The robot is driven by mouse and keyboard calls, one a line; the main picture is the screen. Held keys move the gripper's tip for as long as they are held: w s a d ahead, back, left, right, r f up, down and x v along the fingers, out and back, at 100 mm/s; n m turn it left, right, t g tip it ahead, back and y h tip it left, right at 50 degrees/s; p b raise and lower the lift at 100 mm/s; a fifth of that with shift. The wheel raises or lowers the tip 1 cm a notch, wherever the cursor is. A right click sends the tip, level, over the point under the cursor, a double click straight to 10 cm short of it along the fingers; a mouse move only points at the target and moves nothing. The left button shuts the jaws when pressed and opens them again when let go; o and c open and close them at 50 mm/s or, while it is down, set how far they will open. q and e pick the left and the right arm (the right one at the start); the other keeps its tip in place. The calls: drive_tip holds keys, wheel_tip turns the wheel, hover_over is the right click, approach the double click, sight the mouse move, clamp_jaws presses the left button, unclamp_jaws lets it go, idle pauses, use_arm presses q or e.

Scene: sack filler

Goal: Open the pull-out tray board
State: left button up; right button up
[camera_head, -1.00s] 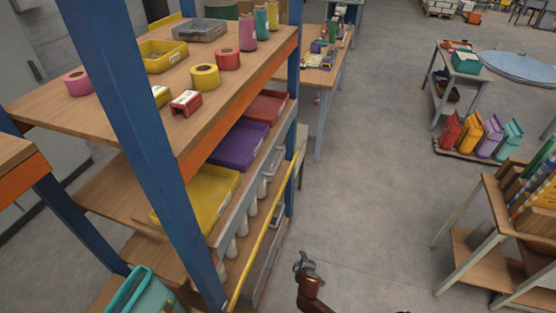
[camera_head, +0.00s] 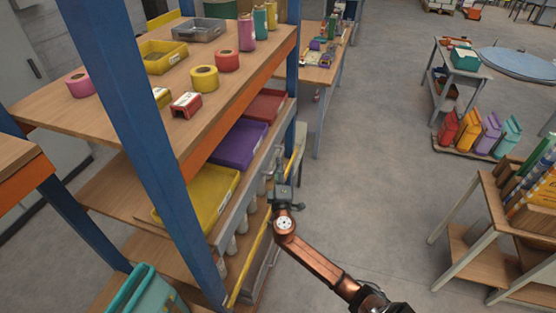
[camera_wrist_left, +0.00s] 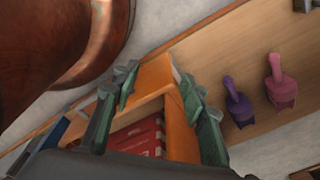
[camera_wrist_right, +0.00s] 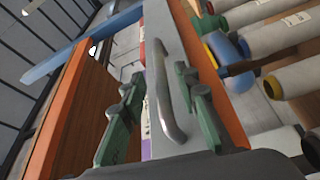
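The pull-out tray board has a long grey front (camera_head: 240,212) below the blue-posted rack's upper shelf. Yellow (camera_head: 212,193), purple (camera_head: 240,143) and red (camera_head: 267,106) trays sit behind that front. My right gripper (camera_head: 281,189) is beside the front's far half, partly hiding it. In the right wrist view, the curved grey handle (camera_wrist_right: 160,95) stands between the fingers of my open right gripper (camera_wrist_right: 160,78); I cannot tell whether they touch it. My left gripper (camera_wrist_left: 158,80) is open, with an orange shelf edge (camera_wrist_left: 180,120) beyond its fingers. It is outside the head view.
A yellow rail (camera_head: 250,262) and several pale cylinders lie below the board's front. A blue post (camera_head: 145,150) stands at the near end, with a teal bin (camera_head: 145,290) beside it. Open floor (camera_head: 370,180) lies to the right of the rack.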

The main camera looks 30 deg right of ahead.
drive_tip(key=shift+x, duration=2.3)
clamp_jaws()
